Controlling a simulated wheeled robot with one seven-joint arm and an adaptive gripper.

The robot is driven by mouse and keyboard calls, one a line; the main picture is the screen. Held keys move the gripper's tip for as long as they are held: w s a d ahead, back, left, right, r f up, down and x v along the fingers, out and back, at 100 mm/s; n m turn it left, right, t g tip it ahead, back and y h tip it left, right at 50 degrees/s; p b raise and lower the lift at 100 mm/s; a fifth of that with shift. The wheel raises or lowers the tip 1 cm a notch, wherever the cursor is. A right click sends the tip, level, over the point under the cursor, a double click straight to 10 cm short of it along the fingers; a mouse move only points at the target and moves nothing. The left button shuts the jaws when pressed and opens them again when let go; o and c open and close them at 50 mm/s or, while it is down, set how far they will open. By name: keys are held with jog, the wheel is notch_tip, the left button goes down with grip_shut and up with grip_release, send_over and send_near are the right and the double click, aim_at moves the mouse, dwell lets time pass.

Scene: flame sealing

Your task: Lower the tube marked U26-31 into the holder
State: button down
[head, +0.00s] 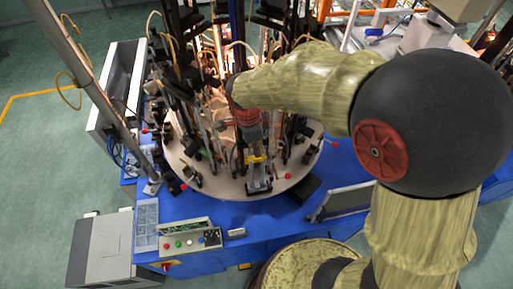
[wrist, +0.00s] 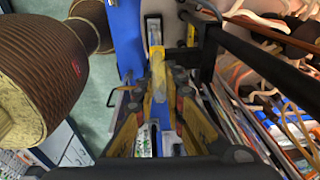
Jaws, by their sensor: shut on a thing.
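In the wrist view, my gripper (wrist: 163,78) is shut on a slim yellowish piece, which I take to be the tube (wrist: 158,76). The fingers stand either side of it, and its marking U26-31 is not readable. In the head view, my gripper (head: 254,140) is over the front of the round table, and the tube cannot be told apart there. A grey bracket with a yellow part (head: 257,158) stands just below the gripper and may be the holder (head: 260,183). Whether the tube touches it cannot be told.
Dark posts and hoses crowd the round pale table (head: 220,187) behind and beside my gripper. A blue bench (head: 205,255) carries a control box (head: 190,241) and a clear tray (head: 146,222). A dark screen (head: 345,201) stands at the front right.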

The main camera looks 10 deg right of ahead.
jog(key=shift+f+b, duration=0.75)
jog(key=shift+f, duration=0.25)
jog(key=c, duration=1.8)
grip_release()
jog(key=shift+o, duration=0.2)
jog(key=shift+r+p, duration=1.1)
jog(key=shift+r, duration=1.15)
jog(key=shift+r, duration=0.1)
notch_tip(320, 180, up, 12)
jog(key=a, duration=0.1)
jog(key=shift+s+a, duration=0.25)
jog(key=shift+s, duration=0.05)
